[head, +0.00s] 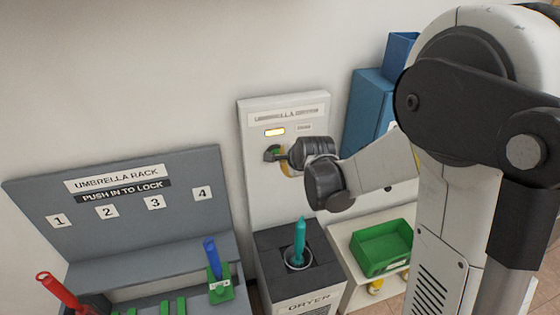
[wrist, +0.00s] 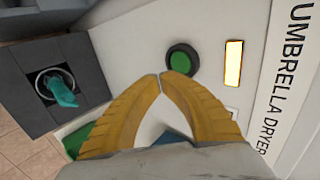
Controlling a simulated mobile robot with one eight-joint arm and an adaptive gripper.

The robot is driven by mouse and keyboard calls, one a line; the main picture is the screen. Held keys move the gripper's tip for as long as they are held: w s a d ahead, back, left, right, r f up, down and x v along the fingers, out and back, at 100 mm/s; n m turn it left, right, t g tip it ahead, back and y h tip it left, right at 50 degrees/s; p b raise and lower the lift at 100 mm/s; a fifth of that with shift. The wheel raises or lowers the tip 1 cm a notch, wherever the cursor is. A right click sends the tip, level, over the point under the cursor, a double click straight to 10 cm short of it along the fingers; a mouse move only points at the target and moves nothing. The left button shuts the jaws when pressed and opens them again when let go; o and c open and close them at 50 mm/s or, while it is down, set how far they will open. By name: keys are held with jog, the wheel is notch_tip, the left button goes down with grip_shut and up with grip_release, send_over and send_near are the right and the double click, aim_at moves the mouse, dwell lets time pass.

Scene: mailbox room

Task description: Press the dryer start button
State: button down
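The green dryer start button (wrist: 180,62), in a dark round ring, is on the white umbrella dryer panel (head: 285,205). In the head view the button (head: 271,153) is partly covered by my gripper (head: 276,157). In the wrist view my yellow gripper fingers (wrist: 160,75) are shut with their tips together and nothing between them. The tips appear just beside the button's lower left edge; I cannot tell whether they touch it. A lit yellow lamp (wrist: 233,62) is near the button. A teal umbrella (head: 300,243) stands in the dark dryer base (head: 268,262).
A grey umbrella rack (head: 125,215) with slots 1 to 4 stands at the left, holding a blue-handled (head: 211,255) and a red-handled umbrella (head: 58,290). A green bin (head: 382,247) sits on a white stand at the right. Blue boxes (head: 368,110) are behind my arm.

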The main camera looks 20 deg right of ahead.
jog(key=p+v, duration=0.3)
jog(key=v, duration=0.5)
jog(key=shift+s+r, duration=0.2)
jog(key=shift+r, duration=0.1)
jog(key=s+a+r+n+g, duration=0.1)
jog(key=s+r+n, duration=0.1)
jog(key=s+n, duration=0.6)
jog(key=s+a+r+n+g, duration=0.1)
jog(key=s+r+n, duration=0.2)
jog(key=s+n, duration=0.6)
jog(key=s, duration=0.5)
jog(key=shift+s+a+r+n, duration=0.2)
jog(key=shift+s+a+n, duration=0.05)
jog(key=shift+s+n, duration=0.1)
